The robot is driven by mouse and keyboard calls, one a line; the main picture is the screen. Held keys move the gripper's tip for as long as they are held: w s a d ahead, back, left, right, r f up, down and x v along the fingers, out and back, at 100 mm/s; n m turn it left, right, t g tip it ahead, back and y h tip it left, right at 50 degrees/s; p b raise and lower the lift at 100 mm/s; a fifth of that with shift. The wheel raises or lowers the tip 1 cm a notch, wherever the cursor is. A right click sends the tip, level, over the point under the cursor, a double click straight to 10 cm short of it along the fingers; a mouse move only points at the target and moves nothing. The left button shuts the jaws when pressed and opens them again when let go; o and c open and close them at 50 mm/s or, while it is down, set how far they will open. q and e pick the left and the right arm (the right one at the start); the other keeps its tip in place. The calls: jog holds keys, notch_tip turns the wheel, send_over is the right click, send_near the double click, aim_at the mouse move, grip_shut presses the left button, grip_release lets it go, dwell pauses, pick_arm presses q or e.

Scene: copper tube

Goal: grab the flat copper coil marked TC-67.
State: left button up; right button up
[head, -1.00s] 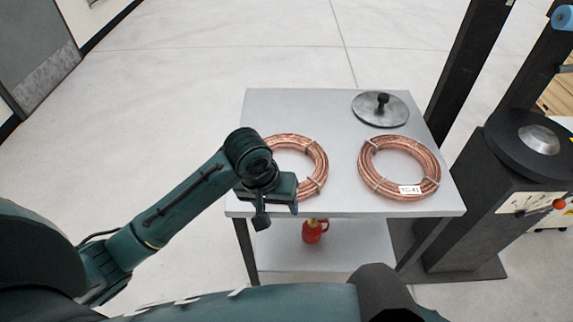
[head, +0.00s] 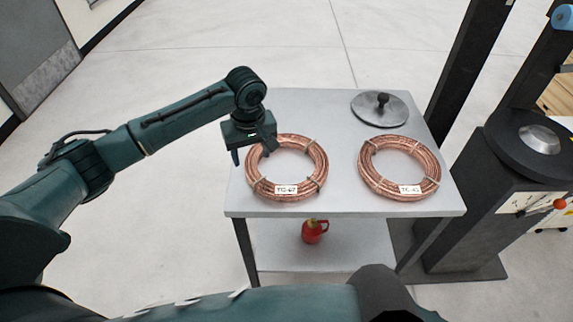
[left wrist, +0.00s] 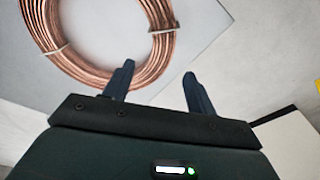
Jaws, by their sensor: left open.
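The flat copper coil marked TC-67 (head: 262,186) lies on the left part of the grey table, its white label at the near side. It also shows in the left wrist view (left wrist: 90,71), cut off by the top edge. My left gripper (head: 253,158) is open and empty at the coil's upper left rim. In the left wrist view its two fingers (left wrist: 158,85) are apart; one fingertip overlaps the coil's edge and the other is outside it. I cannot tell the height between them. My right gripper is not in view.
A second copper coil with a label like TC-41 (head: 432,166) lies to the right on the table (head: 340,203). A dark round plate with a knob (head: 365,108) sits behind it. A red can (head: 313,232) stands on the lower shelf. A dark machine (head: 470,200) stands at right.

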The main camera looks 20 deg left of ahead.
aim_at(253, 171)
pick_arm(q)
notch_tip(253, 171, down, 6)
jog(key=shift+a+r, duration=0.15)
dwell(0.3)
grip_shut()
dwell(0.4)
jog(key=shift+w+r, duration=0.1)
jog(key=shift+r, duration=0.1)
